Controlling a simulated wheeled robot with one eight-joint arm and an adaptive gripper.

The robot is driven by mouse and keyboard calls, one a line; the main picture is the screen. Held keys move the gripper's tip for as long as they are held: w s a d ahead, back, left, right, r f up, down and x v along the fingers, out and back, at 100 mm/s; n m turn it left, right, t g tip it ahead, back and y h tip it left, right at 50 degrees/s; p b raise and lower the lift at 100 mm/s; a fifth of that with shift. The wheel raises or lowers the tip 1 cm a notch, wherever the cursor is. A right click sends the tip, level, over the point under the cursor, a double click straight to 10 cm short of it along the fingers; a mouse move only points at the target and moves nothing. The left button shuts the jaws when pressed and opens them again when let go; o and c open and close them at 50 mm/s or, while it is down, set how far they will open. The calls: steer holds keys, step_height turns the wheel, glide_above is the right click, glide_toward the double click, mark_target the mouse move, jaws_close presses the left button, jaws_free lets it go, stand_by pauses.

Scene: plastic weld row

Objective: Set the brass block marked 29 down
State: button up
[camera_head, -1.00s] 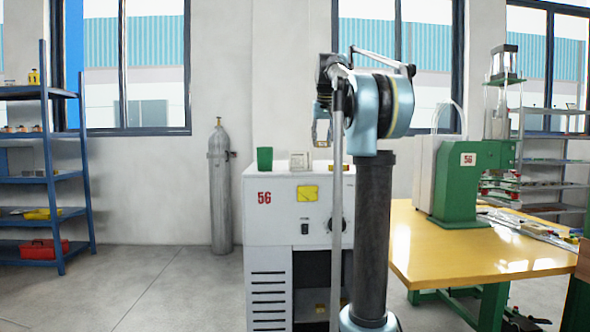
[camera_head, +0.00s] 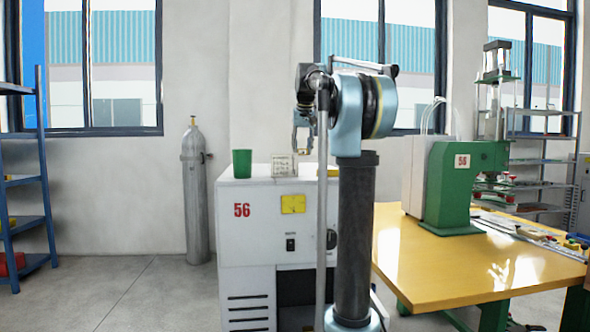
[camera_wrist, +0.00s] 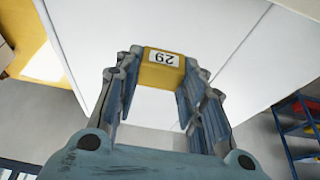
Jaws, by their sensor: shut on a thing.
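The brass block marked 29 (camera_wrist: 160,76) is between the fingertips of my gripper (camera_wrist: 163,62) at the top middle of the wrist view. Its white label shows the number upside down. My gripper is shut on the block, with a pale surface behind it. In the head view my gripper (camera_head: 304,128) hangs above the white cabinet marked 56 (camera_head: 255,245), near its top. The block is too small there to make out clearly.
A green cup (camera_head: 242,163) and a small pale framed piece (camera_head: 284,165) stand on the cabinet top. A grey gas cylinder (camera_head: 195,195) stands left of it. A yellow-topped table (camera_head: 450,265) with a green press (camera_head: 455,185) is at the right.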

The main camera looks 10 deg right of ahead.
steer(key=shift+f, duration=3.5)
steer(key=o, duration=1.3)
steer(key=shift+o, duration=0.2)
steer(key=v, duration=1.2)
steer(key=shift+s+a, duration=0.1)
steer(key=shift+s, duration=0.05)
